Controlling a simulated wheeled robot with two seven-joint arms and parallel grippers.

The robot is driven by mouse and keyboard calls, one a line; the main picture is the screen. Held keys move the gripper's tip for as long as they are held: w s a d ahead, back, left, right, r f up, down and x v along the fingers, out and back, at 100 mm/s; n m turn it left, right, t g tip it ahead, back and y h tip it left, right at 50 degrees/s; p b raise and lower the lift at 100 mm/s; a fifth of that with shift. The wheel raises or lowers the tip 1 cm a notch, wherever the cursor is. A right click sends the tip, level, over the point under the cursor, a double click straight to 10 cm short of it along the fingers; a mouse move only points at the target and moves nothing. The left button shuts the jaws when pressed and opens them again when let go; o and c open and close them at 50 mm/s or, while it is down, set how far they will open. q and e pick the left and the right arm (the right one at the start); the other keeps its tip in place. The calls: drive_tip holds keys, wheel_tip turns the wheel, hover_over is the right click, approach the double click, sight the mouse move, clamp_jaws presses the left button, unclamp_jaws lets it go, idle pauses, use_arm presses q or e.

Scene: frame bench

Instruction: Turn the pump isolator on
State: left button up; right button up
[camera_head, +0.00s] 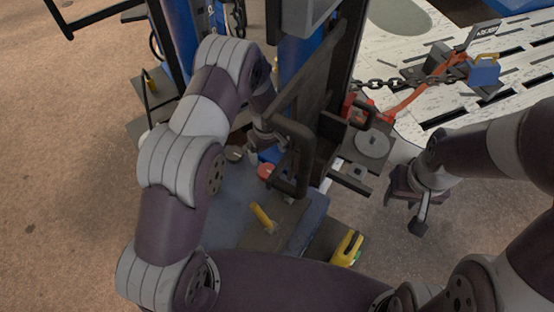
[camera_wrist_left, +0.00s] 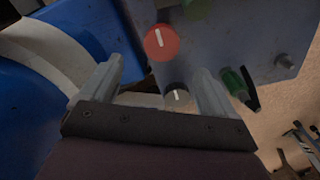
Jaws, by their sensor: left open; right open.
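A red round knob (camera_wrist_left: 161,42) with a white line shows beyond my left fingers in the left wrist view. A grey knob (camera_wrist_left: 177,95) with a white line shows between the finger outlines, near the right finger; I cannot tell whether they touch. I see no legible label saying which is the pump isolator. The head view also shows the red knob (camera_head: 265,170) and the grey knob (camera_head: 234,153) on the bench. My left gripper (camera_wrist_left: 155,85) is open over the panel, partly hidden by its arm in the head view. My right gripper (camera_head: 407,208) is open, right of the bench.
A yellow-handled tool (camera_head: 262,218) lies on the blue-grey bench top (camera_head: 228,212). A yellow tool (camera_head: 347,248) lies in front. A dark frame bar (camera_head: 302,150) stands close to the left gripper. A chain (camera_head: 400,86) hangs behind. A green-handled tool (camera_wrist_left: 236,85) shows near the right finger.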

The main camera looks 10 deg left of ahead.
sight(268, 171)
use_arm(q)
wheel_tip(268, 171, down, 11)
drive_tip(key=shift+s+a+r, duration=0.1)
drive_tip(key=shift+s+r, duration=0.05)
drive_tip(key=c, duration=1.1)
drive_tip(key=shift+o, duration=0.2)
